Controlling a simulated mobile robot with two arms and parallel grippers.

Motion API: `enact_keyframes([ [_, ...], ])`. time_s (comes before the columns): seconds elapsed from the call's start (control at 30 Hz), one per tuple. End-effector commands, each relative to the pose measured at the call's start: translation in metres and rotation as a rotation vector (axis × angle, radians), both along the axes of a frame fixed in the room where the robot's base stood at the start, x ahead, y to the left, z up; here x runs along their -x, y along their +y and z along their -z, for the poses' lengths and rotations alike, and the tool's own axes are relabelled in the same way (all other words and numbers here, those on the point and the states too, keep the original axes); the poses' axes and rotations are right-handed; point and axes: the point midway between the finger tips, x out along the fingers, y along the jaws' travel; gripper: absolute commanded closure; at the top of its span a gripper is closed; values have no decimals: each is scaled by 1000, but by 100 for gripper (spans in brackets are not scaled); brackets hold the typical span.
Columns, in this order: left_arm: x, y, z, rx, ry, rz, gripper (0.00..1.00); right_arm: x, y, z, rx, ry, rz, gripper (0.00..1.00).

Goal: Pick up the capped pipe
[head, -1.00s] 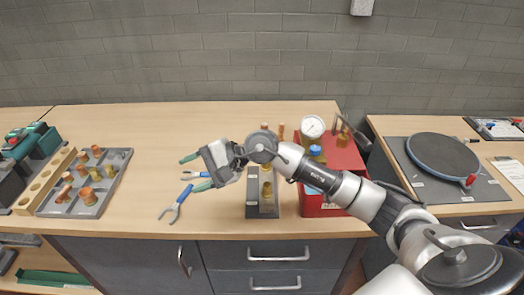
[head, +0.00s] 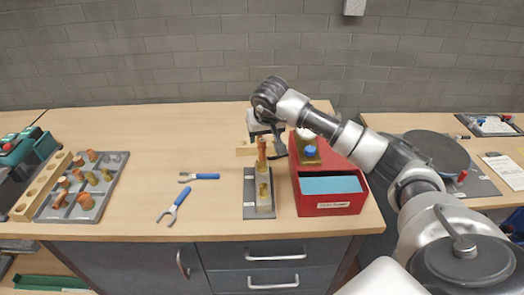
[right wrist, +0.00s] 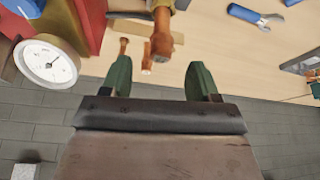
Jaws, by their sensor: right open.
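A copper pipe (head: 262,148) stands upright on the grey and brass fixture (head: 249,205) at the bench's middle. In the right wrist view a copper pipe with a wider end (right wrist: 162,38) is at the top centre, ahead of my fingers. Two thinner copper pipes, (right wrist: 147,62) and (right wrist: 123,46), show by a wooden block (right wrist: 131,28). I cannot tell for sure which is the capped pipe. My right gripper (right wrist: 160,78) is open, with nothing between its green fingers. In the head view it hangs behind the fixture, over the wooden block, and hides part of it. My left gripper is not in view.
A red box (head: 330,206) and a pressure gauge (right wrist: 48,62) are close beside the gripper. A grey tray of fittings (head: 112,165) is at far left.

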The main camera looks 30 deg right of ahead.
Motion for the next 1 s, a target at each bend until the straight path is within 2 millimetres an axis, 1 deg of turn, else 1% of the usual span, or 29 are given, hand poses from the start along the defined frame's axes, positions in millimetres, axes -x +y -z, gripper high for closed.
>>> enact_keyframes([
  [0.17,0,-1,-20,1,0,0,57,-10,-3,20,-4,6,2,39],
  [0.3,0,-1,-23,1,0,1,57,-17,-5,38,-4,3,2,39],
  [0.4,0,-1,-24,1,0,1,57,-19,-7,44,-3,1,0,39],
  [0.6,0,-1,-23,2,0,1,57,-19,-7,45,-2,-1,0,39],
  [0.67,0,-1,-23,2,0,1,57,-19,-7,45,-2,-1,0,47],
  [0.7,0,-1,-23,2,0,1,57,-19,-7,45,-2,-1,0,53],
  [0.97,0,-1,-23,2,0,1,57,-19,-7,45,-2,0,0,93],
  [1.0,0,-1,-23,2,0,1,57,-19,-7,45,-2,-1,0,94],
])
